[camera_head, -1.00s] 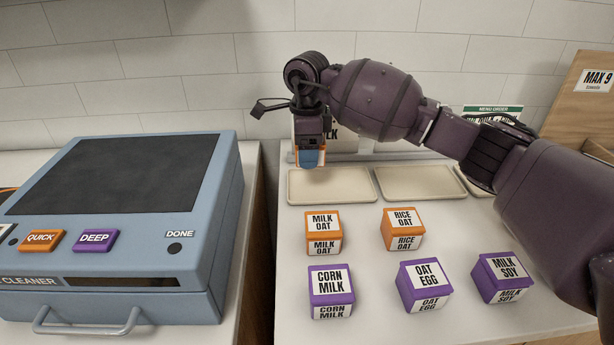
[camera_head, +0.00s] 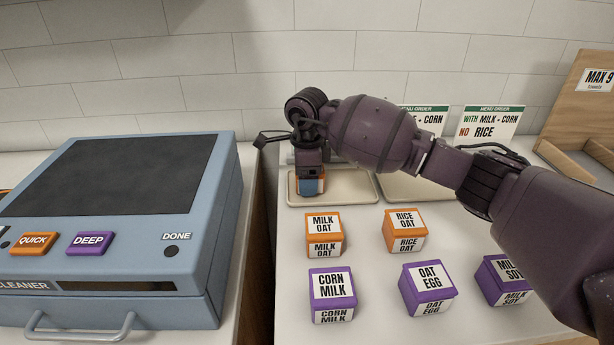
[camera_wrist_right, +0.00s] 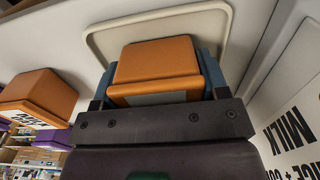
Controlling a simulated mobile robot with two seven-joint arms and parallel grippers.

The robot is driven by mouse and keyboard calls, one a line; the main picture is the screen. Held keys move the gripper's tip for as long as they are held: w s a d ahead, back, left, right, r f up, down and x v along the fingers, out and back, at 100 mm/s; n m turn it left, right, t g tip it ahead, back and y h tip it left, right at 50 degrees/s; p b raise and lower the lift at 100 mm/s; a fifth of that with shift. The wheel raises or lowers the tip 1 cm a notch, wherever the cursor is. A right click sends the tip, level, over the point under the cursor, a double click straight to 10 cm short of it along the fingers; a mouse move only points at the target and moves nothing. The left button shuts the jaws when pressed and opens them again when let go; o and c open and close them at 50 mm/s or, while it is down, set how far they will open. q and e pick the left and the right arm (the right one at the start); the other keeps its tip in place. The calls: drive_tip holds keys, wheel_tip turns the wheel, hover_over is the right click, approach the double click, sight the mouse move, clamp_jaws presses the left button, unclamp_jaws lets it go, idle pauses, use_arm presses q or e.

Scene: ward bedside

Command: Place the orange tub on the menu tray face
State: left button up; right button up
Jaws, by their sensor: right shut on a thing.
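My right gripper (camera_head: 311,187) is shut on an orange tub (camera_wrist_right: 157,62), with blue fingers on both sides of it in the wrist view. In the head view the tub is mostly hidden by the fingers. The tub is over the left part of the leftmost cream tray (camera_head: 352,199), low at its surface; I cannot tell whether it touches. The tray's rim also shows beyond the tub in the wrist view (camera_wrist_right: 200,13). My left gripper is out of view.
Orange MILK OAT (camera_head: 323,235) and RICE OAT (camera_head: 404,230) tubs stand in front of the trays. Purple CORN MILK (camera_head: 332,295), OAT EGG (camera_head: 427,288) and MILK SOY (camera_head: 502,279) tubs stand nearer. A blue cleaner (camera_head: 120,230) is left.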

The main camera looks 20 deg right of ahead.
drive_tip(key=shift+f, duration=0.15)
drive_tip(key=o, duration=1)
drive_tip(key=shift+r, duration=0.55)
wheel_tip(320, 180, up, 10)
drive_tip(key=shift+p, duration=0.65)
drive_tip(key=shift+r, duration=0.65)
